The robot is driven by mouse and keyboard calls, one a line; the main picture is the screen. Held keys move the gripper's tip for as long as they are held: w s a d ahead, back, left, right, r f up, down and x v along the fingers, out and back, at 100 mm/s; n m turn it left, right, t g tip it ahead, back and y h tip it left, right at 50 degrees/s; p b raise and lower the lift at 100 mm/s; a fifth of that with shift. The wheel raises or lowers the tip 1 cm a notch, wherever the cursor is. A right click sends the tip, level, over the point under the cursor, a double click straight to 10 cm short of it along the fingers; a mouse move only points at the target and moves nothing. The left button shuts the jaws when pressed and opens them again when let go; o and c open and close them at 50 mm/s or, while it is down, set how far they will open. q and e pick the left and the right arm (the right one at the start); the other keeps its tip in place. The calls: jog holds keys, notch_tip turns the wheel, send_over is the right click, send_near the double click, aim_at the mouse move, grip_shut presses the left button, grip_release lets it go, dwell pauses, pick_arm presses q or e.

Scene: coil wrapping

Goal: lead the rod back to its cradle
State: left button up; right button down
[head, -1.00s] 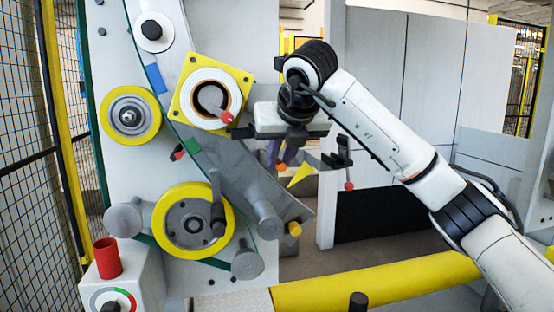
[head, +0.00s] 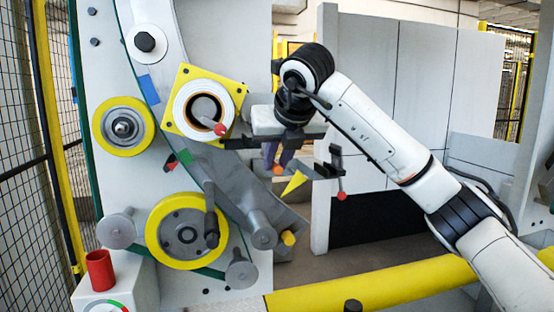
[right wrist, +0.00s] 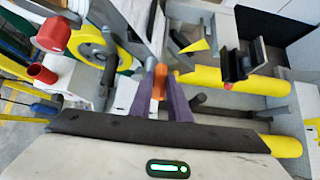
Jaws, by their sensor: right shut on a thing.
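My right gripper (head: 274,160), with purple fingers, reaches down to the right of the yellow square reel. Its fingers also show in the right wrist view (right wrist: 171,102), shut on an orange part (right wrist: 158,82) that looks like the grip of the rod. Its orange end (head: 278,170) shows below the fingers in the head view; most of the rod is hidden or cannot be made out. A black forked bracket (head: 336,158), apparently the cradle, is to the right of the gripper. It also shows in the right wrist view (right wrist: 240,62). The orange part is apart from it. My left gripper is out of view.
A yellow triangle (head: 294,183) is between gripper and bracket. A red ball (head: 341,196) hangs under the bracket. The yellow square reel (head: 184,122) has a red-tipped lever (head: 220,129). Yellow wheels are at left; a yellow rail (head: 370,285) crosses below.

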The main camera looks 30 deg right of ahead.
jog(key=shift+r+p, duration=2.2)
jog(key=shift+r, duration=1.85)
jog(key=a, duration=0.2)
jog(key=w+a, duration=0.1)
jog(key=shift+w+a, duration=0.1)
jog(key=shift+a, duration=0.25)
